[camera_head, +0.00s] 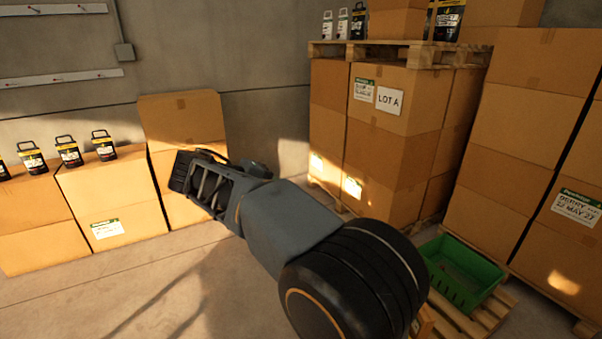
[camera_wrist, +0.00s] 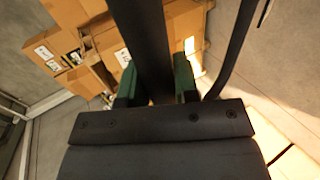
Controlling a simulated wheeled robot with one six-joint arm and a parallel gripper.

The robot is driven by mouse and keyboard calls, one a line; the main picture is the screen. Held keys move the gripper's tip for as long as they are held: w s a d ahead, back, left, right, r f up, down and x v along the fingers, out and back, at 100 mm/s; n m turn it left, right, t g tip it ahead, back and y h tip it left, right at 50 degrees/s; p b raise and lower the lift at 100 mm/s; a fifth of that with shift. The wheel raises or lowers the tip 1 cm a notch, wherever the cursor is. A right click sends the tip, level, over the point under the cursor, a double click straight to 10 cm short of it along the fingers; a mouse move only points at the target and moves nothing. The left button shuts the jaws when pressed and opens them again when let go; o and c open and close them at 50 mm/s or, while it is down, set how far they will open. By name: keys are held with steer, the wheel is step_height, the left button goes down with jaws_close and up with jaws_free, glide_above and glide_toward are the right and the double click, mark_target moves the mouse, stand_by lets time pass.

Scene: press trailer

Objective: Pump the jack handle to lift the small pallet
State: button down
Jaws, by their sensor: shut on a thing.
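In the wrist view, a dark bar, the jack handle (camera_wrist: 143,35), runs up from between the green-tipped fingers of my gripper (camera_wrist: 156,84). The fingers lie on both sides of it and are shut on it. In the head view, my gripper (camera_head: 198,184) is at the end of my arm, left of centre; the handle cannot be made out there. A small wooden pallet (camera_head: 492,308) is at the lower right, bearing a green crate (camera_head: 490,284).
Stacked cartons with a LOT A sign (camera_head: 389,100) stand on a pallet behind. More tall cartons (camera_head: 510,130) stand at the right, close to the small pallet. Cartons (camera_head: 110,200) with black jugs line the left wall. Bare floor (camera_head: 130,290) lies at the lower left.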

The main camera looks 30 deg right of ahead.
steer(key=s+d+r+p, duration=0.1)
steer(key=d+r+p, duration=0.1)
steer(key=d, duration=1.3)
steer(key=s+d+r+p, duration=0.1)
steer(key=d+r+p, duration=0.2)
steer(key=d, duration=1.2)
steer(key=shift+d+r+p, duration=0.2)
steer(key=shift+d+p, duration=0.1)
